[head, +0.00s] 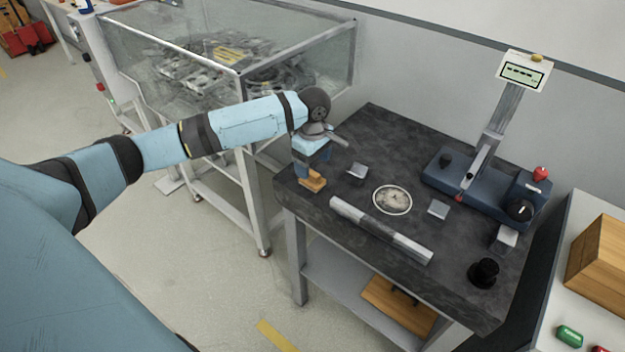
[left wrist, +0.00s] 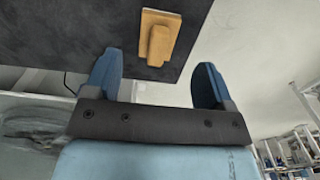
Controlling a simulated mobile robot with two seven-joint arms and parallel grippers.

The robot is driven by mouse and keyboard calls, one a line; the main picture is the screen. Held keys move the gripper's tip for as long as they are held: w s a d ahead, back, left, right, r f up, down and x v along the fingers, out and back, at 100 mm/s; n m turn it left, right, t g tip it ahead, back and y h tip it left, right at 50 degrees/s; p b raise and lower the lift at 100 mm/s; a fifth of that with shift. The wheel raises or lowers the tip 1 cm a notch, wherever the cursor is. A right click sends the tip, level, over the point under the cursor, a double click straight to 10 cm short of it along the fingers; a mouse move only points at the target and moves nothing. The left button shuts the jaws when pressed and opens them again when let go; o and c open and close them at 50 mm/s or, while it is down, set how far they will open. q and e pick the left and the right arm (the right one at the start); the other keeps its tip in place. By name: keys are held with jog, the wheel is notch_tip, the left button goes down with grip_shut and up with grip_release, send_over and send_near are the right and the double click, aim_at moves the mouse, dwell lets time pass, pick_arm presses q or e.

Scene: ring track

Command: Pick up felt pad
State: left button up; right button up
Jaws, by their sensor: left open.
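The felt pad appears to be the small tan block with a raised grip (head: 313,184), lying on the dark stone table (head: 395,140) near its left corner. It also shows in the left wrist view (left wrist: 158,38), at the top, flat on the dark surface. My left gripper (head: 312,169) is close above the pad, pointing down. In the left wrist view its two blue fingers (left wrist: 160,78) are apart with nothing between them. The pad lies beyond the fingertips, roughly lined up with the gap. My right gripper is not in view.
Also on the table are a round disc (head: 392,200), a long grey bar (head: 380,231), small grey blocks (head: 438,209), a black knob (head: 485,273) and a blue instrument with a display (head: 470,180). A glass-walled case (head: 300,60) stands behind my left arm.

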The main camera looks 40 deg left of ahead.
aim_at(313, 173)
pick_arm(q)
notch_tip(313, 173, down, 5)
jog(key=shift+w+f, duration=0.15)
jog(key=shift+c, duration=0.2)
jog(key=c, duration=1)
